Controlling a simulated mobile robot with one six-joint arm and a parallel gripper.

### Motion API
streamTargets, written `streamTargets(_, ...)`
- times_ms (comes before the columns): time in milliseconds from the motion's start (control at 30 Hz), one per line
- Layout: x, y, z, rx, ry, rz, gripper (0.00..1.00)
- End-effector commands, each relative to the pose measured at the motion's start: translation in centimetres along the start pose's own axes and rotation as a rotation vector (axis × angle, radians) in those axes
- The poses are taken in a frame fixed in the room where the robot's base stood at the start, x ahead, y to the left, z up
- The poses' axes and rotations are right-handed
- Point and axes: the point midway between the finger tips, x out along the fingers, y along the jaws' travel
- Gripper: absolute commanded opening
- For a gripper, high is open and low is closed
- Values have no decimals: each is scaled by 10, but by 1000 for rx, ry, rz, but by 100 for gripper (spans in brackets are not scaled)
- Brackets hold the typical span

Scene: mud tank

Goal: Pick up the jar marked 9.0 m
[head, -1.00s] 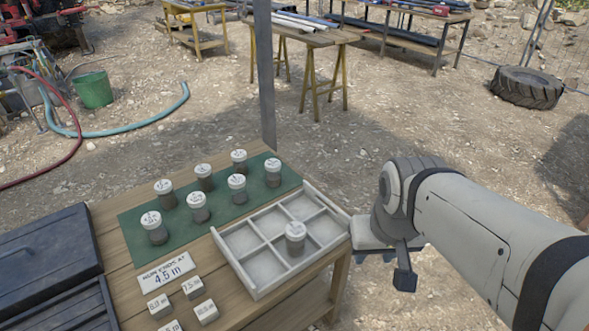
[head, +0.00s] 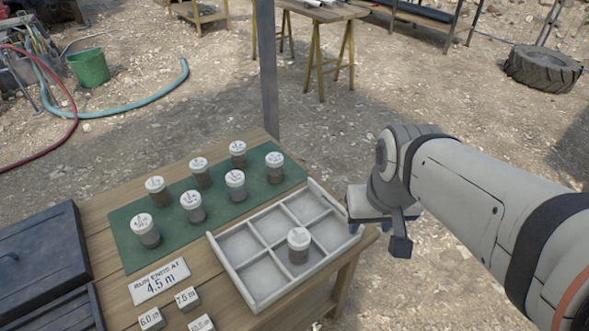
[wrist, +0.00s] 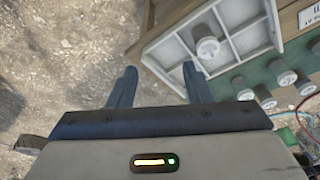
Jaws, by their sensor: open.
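Several glass jars with white lids stand upright on a green mat (head: 121,234), among them a near-left jar (head: 145,233) and a far-right jar (head: 274,168). Their lid marks are too small to read, so I cannot tell which is 9.0 m. One more jar (head: 298,246) stands in a front compartment of the white divided tray (head: 228,272); it also shows in the wrist view (wrist: 207,50). My gripper (wrist: 158,72) is open and empty, to the right of the tray in the head view. Its fingertips are clear of the tray and jars; they are not clear in the head view.
A sign (head: 159,281) reads "RUN ENDS AT 4.5 m". Small marked blocks, such as the 7.5 m block (head: 188,298), lie on the wooden table (head: 100,215) near it. A dark case (head: 40,255) covers the left side. A metal post (head: 265,75) rises behind the table.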

Motion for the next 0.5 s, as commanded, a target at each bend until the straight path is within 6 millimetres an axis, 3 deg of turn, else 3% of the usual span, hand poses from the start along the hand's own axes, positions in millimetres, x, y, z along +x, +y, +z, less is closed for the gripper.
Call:
streamTargets(167,24,-11,-18,-76,-41,-14,60)
streamTargets(400,93,-53,-57,-246,-136,-36,79)
streamTargets(500,124,-73,-67,-314,-170,-43,79)
